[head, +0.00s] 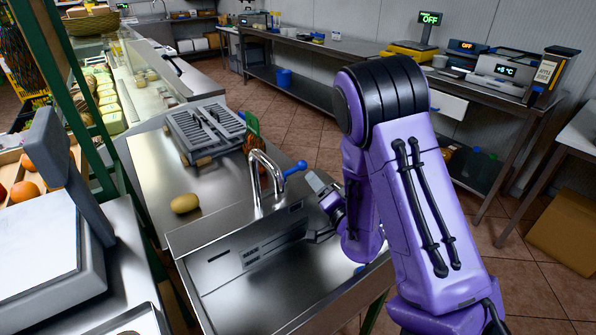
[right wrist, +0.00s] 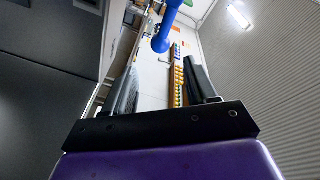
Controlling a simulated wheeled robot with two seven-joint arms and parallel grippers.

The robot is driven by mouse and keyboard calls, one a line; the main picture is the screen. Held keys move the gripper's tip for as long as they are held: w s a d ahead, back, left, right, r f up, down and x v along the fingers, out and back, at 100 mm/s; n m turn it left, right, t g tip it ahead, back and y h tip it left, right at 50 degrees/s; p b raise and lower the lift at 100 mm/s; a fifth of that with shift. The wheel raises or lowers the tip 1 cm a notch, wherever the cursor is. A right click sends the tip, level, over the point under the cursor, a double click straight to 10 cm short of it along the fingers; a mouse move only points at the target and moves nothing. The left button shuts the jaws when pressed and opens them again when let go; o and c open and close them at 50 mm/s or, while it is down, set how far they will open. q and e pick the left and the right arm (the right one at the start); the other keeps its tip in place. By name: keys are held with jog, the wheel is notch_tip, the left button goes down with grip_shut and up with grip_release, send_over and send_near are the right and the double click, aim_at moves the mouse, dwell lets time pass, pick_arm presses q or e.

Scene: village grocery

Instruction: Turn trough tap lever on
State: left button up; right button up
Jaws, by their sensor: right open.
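The trough tap is a curved chrome spout (head: 262,172) standing at the edge of the steel trough (head: 215,270) in the head view. Its blue lever (head: 296,168) sticks out to the right of the spout, with a round knob end. My right gripper (head: 318,207) is just right of the lever, apart from it, with its fingers spread and empty. In the right wrist view the blue lever (right wrist: 167,28) shows beyond the open fingers of the right gripper (right wrist: 162,82), near the top of the picture. My left gripper is not in view.
A potato (head: 185,203) lies on the steel counter left of the tap. A grey slotted rack (head: 205,130) stands behind it. A grey scale (head: 60,245) is at the left. Tiled floor (head: 290,125) lies beyond, with a long bench along the wall.

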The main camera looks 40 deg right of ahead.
aim_at(304, 169)
jog(key=p+x, duration=0.2)
jog(key=x, duration=0.8)
jog(key=shift+w+d, duration=0.1)
jog(key=shift+w, duration=0.1)
grip_shut()
